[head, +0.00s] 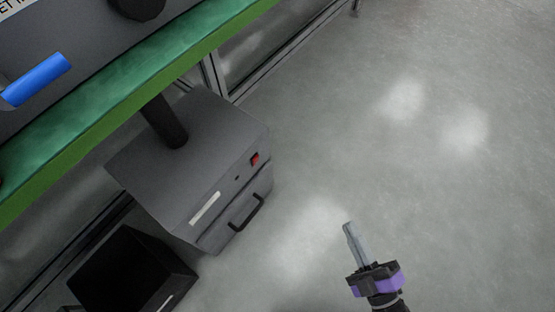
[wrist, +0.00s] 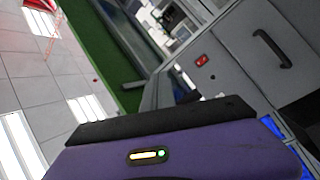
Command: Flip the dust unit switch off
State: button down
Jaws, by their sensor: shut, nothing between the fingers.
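The dust unit (head: 215,130) is a grey box with a dark pipe on top, standing on the floor below a green bench. Its red rocker switch (head: 254,159) is on the front face, near the upper right corner. The switch also shows in the wrist view (wrist: 202,60), on the grey front panel. I cannot tell which way the rocker is tipped. My gripper (head: 348,229) is shut and empty, to the right of and below the switch in the head view, apart from the unit. The purple gripper body (wrist: 190,155) fills the bottom of the wrist view.
A black handle (head: 247,212) sticks out from the unit's lower front. A black open-topped box (head: 130,265) stands beside the unit. The green bench edge (head: 130,95) overhangs the unit, with a blue handle (head: 36,80) above. The floor to the right is clear.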

aim_at(257, 158)
jog(key=w+a+f+n+g+y+p, duration=0.1)
jog(key=w+a+f+n+g+y, duration=0.1)
jog(key=w+a+n+g+y, duration=0.1)
jog(key=w+a+f+n+g+y+p, duration=0.1)
jog(key=w+a+f+n+g+y, duration=0.2)
jog(key=w+a+n+y, duration=0.2)
jog(key=w+n, duration=0.2)
jog(key=n, duration=0.2)
jog(key=shift+w+a+f+n, duration=0.2)
jog(key=shift+w+f+n, duration=0.05)
jog(key=shift+f+n, duration=0.05)
jog(key=b+x, duration=0.3)
jog(key=x, duration=1.1)
jog(key=shift+a+r, duration=0.1)
